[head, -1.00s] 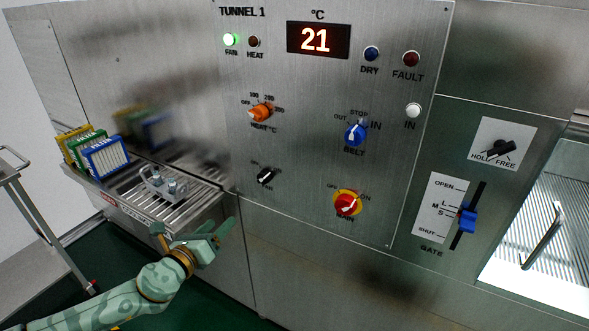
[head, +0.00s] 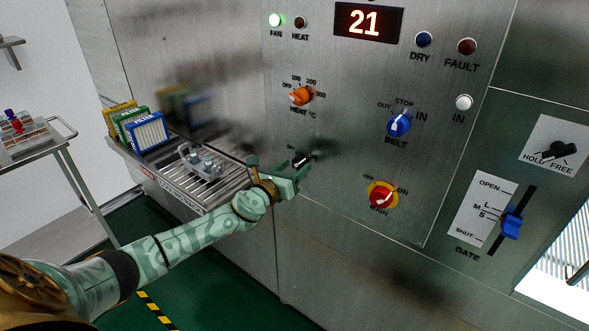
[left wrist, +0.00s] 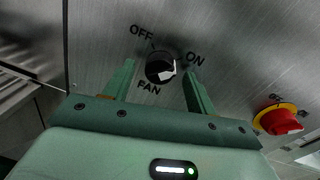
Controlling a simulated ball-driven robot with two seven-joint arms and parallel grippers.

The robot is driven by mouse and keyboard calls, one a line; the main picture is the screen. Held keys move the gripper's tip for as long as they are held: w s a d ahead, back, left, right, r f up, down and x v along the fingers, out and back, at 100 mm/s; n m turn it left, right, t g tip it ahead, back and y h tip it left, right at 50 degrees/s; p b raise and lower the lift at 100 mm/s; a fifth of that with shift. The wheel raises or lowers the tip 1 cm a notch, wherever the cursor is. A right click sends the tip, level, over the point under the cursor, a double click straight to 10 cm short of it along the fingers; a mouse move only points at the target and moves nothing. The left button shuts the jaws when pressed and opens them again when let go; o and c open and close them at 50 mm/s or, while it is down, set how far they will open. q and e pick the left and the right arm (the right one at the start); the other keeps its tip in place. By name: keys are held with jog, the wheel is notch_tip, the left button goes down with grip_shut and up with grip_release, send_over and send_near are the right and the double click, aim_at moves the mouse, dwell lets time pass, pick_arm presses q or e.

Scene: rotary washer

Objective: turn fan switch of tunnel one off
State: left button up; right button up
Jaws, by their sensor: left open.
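The fan switch is a black rotary knob (left wrist: 160,68) with a white mark, on the steel panel between the labels OFF and ON. In the left wrist view its white mark points to the right, on the ON side. My left gripper (left wrist: 158,82) is open, with one finger on each side of the knob as seen there; I cannot tell whether they touch it. In the head view the knob (head: 302,160) shows just beyond the left gripper (head: 288,176), partly hidden by it. My right gripper is not in view.
The red and yellow MAIN switch (head: 382,197) is to the right of the fan knob. The orange HEAT knob (head: 301,96) and blue BELT knob (head: 398,124) are above.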

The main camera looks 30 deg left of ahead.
pick_arm(q)
jog(key=shift+w, duration=0.4)
jog(key=shift+r, duration=0.1)
jog(key=c, duration=1)
